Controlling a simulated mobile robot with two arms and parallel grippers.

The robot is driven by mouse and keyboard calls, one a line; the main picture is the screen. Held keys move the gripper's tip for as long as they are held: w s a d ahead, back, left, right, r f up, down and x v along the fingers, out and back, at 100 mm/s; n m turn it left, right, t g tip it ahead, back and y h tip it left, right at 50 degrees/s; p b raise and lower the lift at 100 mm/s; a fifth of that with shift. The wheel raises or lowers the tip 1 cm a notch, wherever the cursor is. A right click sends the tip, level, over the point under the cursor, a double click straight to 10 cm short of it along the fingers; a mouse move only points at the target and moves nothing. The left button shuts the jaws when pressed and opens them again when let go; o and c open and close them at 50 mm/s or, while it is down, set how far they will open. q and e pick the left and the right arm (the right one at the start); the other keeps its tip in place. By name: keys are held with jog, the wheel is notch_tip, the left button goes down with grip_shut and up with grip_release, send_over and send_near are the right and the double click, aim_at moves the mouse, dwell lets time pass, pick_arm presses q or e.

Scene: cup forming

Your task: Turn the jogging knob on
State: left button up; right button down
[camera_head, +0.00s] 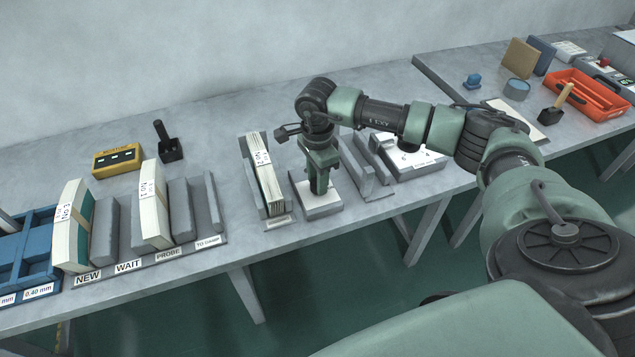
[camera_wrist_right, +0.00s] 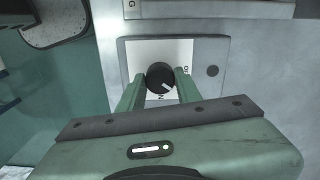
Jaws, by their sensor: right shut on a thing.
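The jogging knob (camera_wrist_right: 160,76) is a round black knob with a white pointer line. It sits on a white plate (camera_wrist_right: 129,58) in a grey box, with lettering partly hidden by my fingers. The pointer slants toward the lower right in the right wrist view. My right gripper (camera_wrist_right: 160,88) is shut on the knob, one green finger on each side. In the head view my right gripper (camera_head: 320,190) points straight down over the white-topped box (camera_head: 322,210), and hides the knob there. My left gripper is not in view.
A holder with white stacks (camera_head: 262,172) stands close left of the box. Grey slotted blocks (camera_head: 365,165) stand close right. A rack labelled NEW, WAIT and PROBE (camera_head: 150,262), a yellow meter (camera_head: 117,160) and a black-handled block (camera_head: 168,148) are further left. An orange tray (camera_head: 585,95) is far right.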

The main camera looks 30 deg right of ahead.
jog(key=m+b, duration=0.2)
jog(key=m, duration=0.3)
jog(key=shift+m, duration=0.4)
jog(key=m+b, duration=0.1)
jog(key=m, duration=0.3)
jog(key=shift+m, duration=0.3)
jog(key=shift+r+m, duration=0.1)
jog(key=shift+m, duration=0.2)
jog(key=c, duration=1)
grip_release()
jog(key=shift+o, duration=0.2)
notch_tip(320, 180, up, 8)
jog(key=shift+f+b, duration=0.1)
jog(key=shift+b, duration=0.55)
jog(key=shift+f, duration=0.1)
